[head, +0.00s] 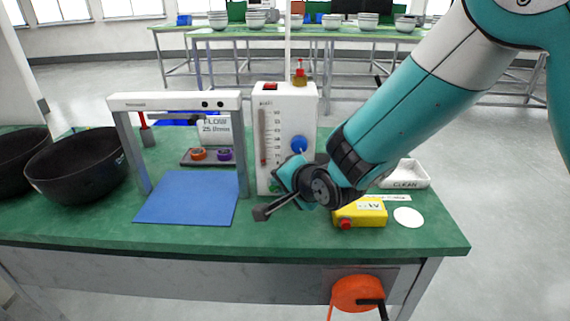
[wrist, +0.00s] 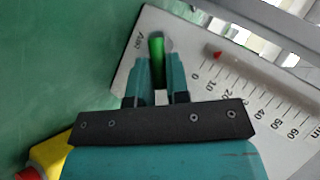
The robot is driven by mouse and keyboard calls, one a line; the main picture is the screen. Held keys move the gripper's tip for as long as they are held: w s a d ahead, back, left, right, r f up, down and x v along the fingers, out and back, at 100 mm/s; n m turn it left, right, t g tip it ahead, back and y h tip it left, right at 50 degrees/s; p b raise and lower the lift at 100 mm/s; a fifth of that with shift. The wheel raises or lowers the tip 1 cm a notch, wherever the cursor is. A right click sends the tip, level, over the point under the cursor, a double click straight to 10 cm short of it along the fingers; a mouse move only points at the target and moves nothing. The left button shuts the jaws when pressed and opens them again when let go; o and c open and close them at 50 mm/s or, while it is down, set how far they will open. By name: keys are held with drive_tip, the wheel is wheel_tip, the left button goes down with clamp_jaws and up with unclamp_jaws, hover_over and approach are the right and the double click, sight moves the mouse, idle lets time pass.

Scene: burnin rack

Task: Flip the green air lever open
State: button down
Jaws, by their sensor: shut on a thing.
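The green air lever (wrist: 156,46) shows in the wrist view as a short green bar in front of the white flow meter panel (wrist: 185,50), beside the "AIR" label. My gripper (wrist: 158,70) is shut on the lever, with one finger on each side of it. In the head view the flow meter box (head: 284,105) stands upright on the bench, with a blue knob (head: 299,144) on its front. A bit of green shows low on the box; my wrist hides most of that area, including the fingertips.
A yellow box with a red button (head: 362,212) sits right of my wrist. A blue mat (head: 188,197) lies under a white-topped frame (head: 175,101) to the left. A white "CLEAN" tray (head: 405,174) is at the right. The green bench front (head: 300,236) is clear.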

sight(269, 190)
drive_tip(key=h+p, duration=0.1)
drive_tip(key=a+r+n+h+p, duration=0.1)
drive_tip(key=h, duration=0.1)
drive_tip(key=n+h+p, duration=0.1)
drive_tip(key=shift+a+r+g, duration=0.2)
drive_tip(key=shift+a+g, duration=0.1)
drive_tip(key=shift+g, duration=0.1)
drive_tip(key=shift+a+n+h+p, duration=0.45)
drive_tip(key=shift+n+h, duration=0.2)
drive_tip(key=shift+h, duration=0.45)
drive_tip(key=shift+a+n+h+p, duration=0.3)
drive_tip(key=shift+n+h+p, duration=0.3)
drive_tip(key=shift+h, duration=0.5)
drive_tip(key=c, duration=1.1)
unclamp_jaws()
drive_tip(key=b+v, duration=0.1)
drive_tip(key=v, duration=1.6)
drive_tip(key=shift+a+r, duration=0.15)
drive_tip(key=shift+r, duration=0.1)
